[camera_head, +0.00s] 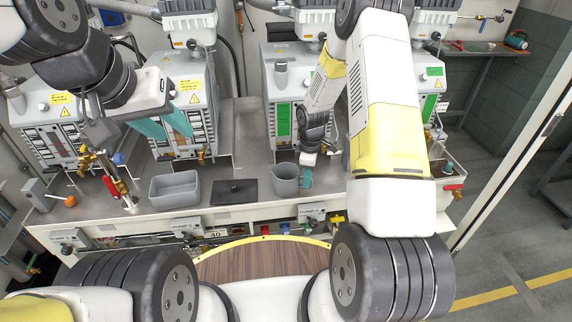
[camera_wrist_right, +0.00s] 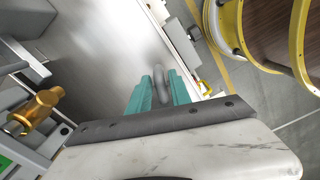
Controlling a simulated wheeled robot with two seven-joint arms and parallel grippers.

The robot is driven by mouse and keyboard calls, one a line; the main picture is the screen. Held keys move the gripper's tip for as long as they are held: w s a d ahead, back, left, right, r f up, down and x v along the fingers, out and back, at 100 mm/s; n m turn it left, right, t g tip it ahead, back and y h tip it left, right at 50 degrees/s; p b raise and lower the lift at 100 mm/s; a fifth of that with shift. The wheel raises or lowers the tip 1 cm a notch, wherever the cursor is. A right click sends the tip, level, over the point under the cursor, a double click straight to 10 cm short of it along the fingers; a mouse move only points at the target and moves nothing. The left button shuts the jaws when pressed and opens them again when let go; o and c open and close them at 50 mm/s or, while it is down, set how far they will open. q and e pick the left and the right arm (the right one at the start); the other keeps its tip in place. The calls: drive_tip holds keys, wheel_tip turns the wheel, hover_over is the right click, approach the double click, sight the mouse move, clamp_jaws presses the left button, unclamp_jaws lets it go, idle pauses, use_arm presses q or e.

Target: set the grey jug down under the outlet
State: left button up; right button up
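The grey jug (camera_head: 286,181) is upright at the front of the steel bench, below the middle pump. I cannot tell whether its base touches the bench. My right gripper (camera_head: 307,177) is at the jug's right side. In the right wrist view its teal fingers (camera_wrist_right: 160,92) lie close on both sides of the grey jug handle (camera_wrist_right: 165,84) and appear shut on it. A brass outlet valve (camera_wrist_right: 35,110) shows at the left of that view. The middle pump's outlet is hidden behind my right arm in the head view. My left gripper (camera_head: 166,126) is open and empty, its teal fingers apart in front of the left pumps.
A grey bin (camera_head: 175,190) and a black plate (camera_head: 235,192) lie on the bench left of the jug. A brass valve with a red handle (camera_head: 115,185) stands further left. A round wooden table (camera_head: 262,261) is in front of the bench.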

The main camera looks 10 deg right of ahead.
wheel_tip(320, 180, down, 3)
drive_tip(key=shift+d+f, duration=0.1)
drive_tip(key=shift+f, duration=0.05)
drive_tip(key=shift+c, duration=0.5)
clamp_jaws()
idle(0.9)
